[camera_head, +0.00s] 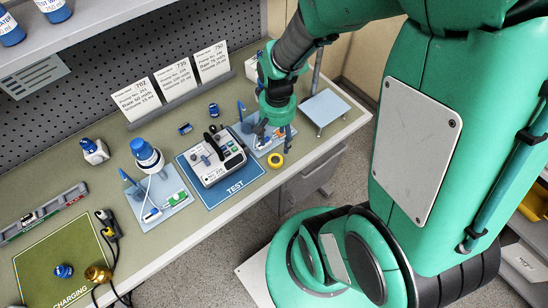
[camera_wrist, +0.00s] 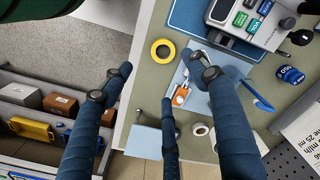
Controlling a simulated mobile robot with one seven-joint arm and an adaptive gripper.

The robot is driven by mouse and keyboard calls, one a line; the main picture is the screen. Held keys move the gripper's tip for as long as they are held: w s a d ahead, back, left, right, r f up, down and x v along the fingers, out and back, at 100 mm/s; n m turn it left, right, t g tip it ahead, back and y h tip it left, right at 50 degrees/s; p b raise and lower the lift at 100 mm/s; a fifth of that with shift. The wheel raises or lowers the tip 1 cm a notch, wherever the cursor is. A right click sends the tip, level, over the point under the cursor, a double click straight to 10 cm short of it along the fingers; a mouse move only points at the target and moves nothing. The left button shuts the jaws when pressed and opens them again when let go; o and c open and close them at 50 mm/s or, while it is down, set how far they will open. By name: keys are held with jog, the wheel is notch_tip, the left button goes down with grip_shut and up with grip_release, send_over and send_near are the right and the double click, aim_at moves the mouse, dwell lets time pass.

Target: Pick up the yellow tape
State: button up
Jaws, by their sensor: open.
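The yellow tape (camera_head: 276,160) is a small ring lying flat on the bench near its front edge, just right of the blue TEST mat. It also shows in the wrist view (camera_wrist: 162,51), fully visible with its hole facing up. My gripper (camera_head: 279,143) points down above the bench, over the light blue tray beside the tape. In the wrist view its dark blue fingers (camera_wrist: 158,76) are spread apart with nothing between them. The tape appears beyond the fingertips, apart from them.
The blue TEST mat (camera_head: 238,190) holds a white pump (camera_head: 212,158). A light blue tray (camera_wrist: 190,97) with an orange-and-white item (camera_wrist: 180,95) lies close to the tape. A raised light blue platform (camera_head: 326,107) stands at the bench's right end. Open floor lies past the front edge.

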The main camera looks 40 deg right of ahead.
jog(key=b, duration=0.2)
send_near(276, 159)
jog(key=shift+s+a+f, duration=0.3)
jog(key=shift+s, duration=0.15)
jog(key=shift+s+a+f, duration=0.25)
jog(key=shift+s+a, duration=0.05)
jog(key=shift+s, duration=0.15)
jog(key=shift+f, duration=0.15)
jog(key=shift+f, duration=0.1)
jog(key=shift+w+f+b, duration=0.2)
jog(key=shift+f+b, duration=0.3)
jog(key=shift+f, duration=2)
jog(key=c, duration=1.2)
